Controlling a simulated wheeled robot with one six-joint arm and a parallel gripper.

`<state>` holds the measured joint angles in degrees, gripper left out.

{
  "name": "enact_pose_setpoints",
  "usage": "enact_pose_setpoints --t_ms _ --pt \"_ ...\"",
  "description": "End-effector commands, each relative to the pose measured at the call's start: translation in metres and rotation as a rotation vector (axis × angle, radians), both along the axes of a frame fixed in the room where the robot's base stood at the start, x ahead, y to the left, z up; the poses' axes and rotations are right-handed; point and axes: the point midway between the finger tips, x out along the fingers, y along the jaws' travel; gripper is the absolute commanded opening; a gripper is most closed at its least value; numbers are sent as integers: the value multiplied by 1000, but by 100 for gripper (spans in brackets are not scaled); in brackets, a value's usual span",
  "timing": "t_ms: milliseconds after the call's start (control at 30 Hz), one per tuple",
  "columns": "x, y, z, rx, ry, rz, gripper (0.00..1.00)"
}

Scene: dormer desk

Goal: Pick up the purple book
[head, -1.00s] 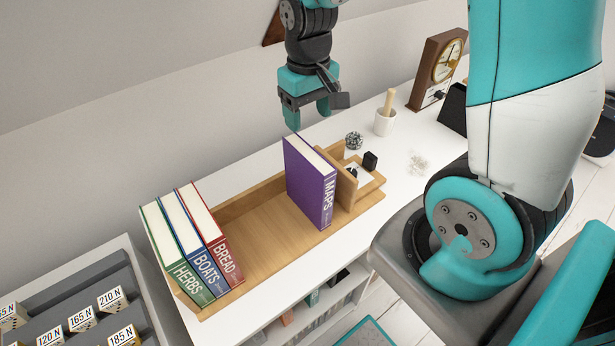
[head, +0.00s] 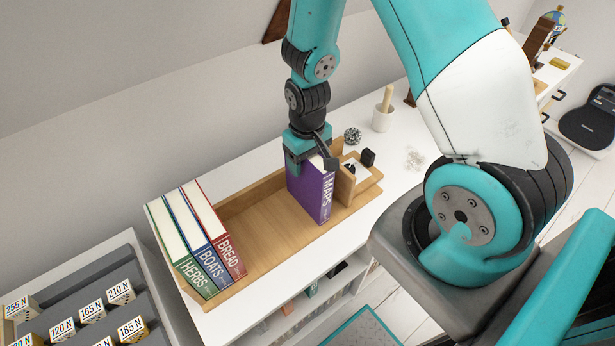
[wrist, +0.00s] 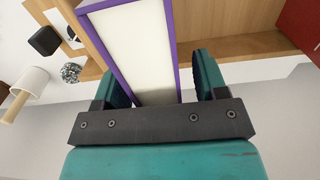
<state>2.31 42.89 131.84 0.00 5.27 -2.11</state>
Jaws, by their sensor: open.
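The purple book (head: 313,192), with "MAPS" on its spine, stands upright in the wooden desk rack (head: 262,228), near its right end. In the wrist view the book's pale page edges and purple covers (wrist: 140,45) run between the jaws. My gripper (head: 309,165) is over the top of the book, with one finger at each side of it. The gripper (wrist: 163,85) is open, and a gap shows between the book and the right finger in the wrist view. The left finger is close to the cover; whether it touches cannot be told.
Red, blue and green books (head: 197,240) stand at the rack's left end. A wooden divider (head: 345,184) is close right of the purple book. A dark small block (head: 367,157), a ball (head: 352,136) and a white cup (head: 383,118) are farther right.

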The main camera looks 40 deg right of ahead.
Motion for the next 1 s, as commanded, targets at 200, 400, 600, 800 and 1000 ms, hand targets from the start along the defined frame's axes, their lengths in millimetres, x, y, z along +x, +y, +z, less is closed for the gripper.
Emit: enact_pose_setpoints --t_ms 200,400,600,800,1000 --pt "0 0 -3 0 -1 0 66" --pt "0 0 -3 0 0 0 34" --pt "0 0 -3 0 0 0 0" --pt "0 0 -2 0 -1 0 0" --pt "1 0 2 0 -3 0 0"
